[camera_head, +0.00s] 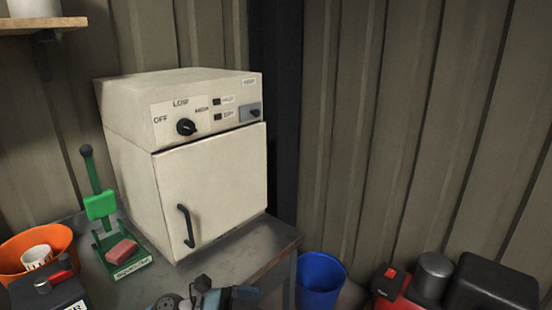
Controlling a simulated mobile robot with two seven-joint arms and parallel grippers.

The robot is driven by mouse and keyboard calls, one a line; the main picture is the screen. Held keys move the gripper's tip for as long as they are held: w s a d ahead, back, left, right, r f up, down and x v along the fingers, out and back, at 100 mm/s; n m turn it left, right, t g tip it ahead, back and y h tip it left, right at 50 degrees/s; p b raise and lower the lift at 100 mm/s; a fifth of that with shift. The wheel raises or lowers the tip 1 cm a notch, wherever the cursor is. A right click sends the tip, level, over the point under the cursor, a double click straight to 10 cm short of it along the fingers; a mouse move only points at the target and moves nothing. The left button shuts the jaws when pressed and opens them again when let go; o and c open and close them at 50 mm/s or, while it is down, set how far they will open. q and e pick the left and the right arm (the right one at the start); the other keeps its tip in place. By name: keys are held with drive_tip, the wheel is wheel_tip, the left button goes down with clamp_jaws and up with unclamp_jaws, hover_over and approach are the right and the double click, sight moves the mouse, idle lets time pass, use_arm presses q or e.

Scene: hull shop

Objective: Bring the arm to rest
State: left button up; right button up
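Neither of my grippers shows in the head view, and I see no part of my arms that I can be sure of. A cream cabinet (215,185) with a shut door stands on a grey metal bench (245,262). Its dark door handle (186,226) is on the left side of the door. Above the door are a black knob (186,127), beside an OFF label, and a smaller switch (255,113) on a grey plate.
A green lever press (101,206) with a reddish block (122,250) stands left of the cabinet. An orange bowl (22,252) holds a white cup. Blue-grey tool-like items (215,298) are cut off at the bottom. A blue bucket (320,278) stands right of the bench.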

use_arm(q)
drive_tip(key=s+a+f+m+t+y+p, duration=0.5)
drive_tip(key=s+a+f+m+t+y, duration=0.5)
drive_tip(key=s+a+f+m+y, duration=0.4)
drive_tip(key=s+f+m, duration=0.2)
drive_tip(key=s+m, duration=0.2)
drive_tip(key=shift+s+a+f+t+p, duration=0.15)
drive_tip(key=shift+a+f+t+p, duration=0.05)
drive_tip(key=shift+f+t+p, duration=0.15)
